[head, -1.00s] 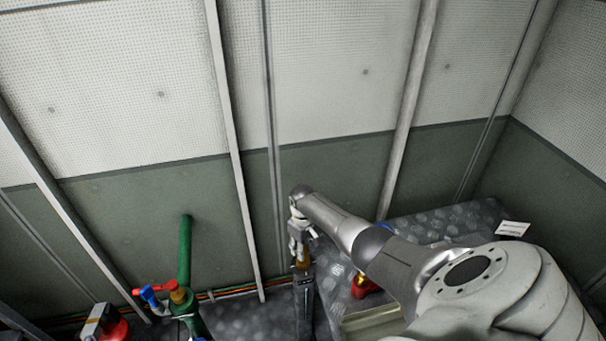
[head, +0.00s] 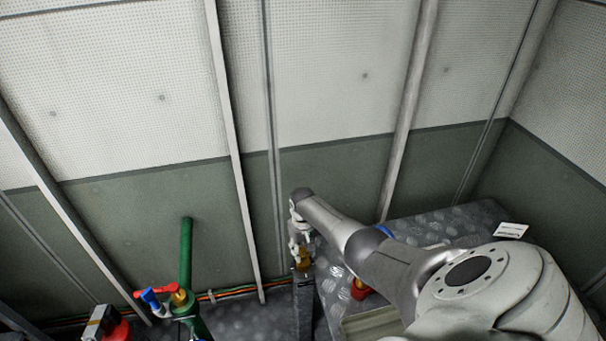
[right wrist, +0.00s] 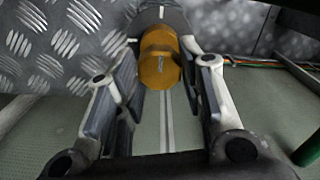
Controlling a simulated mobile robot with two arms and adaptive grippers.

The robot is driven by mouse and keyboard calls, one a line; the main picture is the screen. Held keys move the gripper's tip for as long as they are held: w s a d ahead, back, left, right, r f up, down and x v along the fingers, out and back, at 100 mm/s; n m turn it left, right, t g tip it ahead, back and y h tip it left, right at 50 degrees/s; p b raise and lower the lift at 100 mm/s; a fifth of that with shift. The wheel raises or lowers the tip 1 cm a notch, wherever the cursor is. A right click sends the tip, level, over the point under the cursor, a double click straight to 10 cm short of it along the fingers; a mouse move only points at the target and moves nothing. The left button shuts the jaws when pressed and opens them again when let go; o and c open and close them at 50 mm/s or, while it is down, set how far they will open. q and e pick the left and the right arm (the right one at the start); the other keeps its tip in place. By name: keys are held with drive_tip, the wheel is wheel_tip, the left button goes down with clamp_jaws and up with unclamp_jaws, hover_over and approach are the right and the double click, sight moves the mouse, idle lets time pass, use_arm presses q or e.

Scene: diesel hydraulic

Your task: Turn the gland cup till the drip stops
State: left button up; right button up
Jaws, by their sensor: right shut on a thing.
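The gland cup (right wrist: 160,58) is a brass-coloured, faceted piece at the end of a dark pipe in the right wrist view. In the head view the cup (head: 304,264) shows small on top of a dark upright post (head: 303,305). My right gripper (head: 301,252) reaches it from above, its fingers on either side of the cup and shut on it. In the wrist view the two fingers flank the cup left and right. I cannot make out any drip. My left gripper is not in view.
A green pipe with a red-and-blue handled valve (head: 160,293) stands at the left. A red item (head: 360,289) sits partly behind my right arm. A tread-plate surface (head: 455,222) with a small white card (head: 511,230) is at the right. Cables run along the wall foot.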

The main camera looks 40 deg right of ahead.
sight(303, 251)
drive_tip(key=o, duration=1)
drive_tip(key=shift+o, duration=0.2)
drive_tip(key=shift+r, duration=0.1)
wheel_tip(303, 251, up, 12)
idle(0.6)
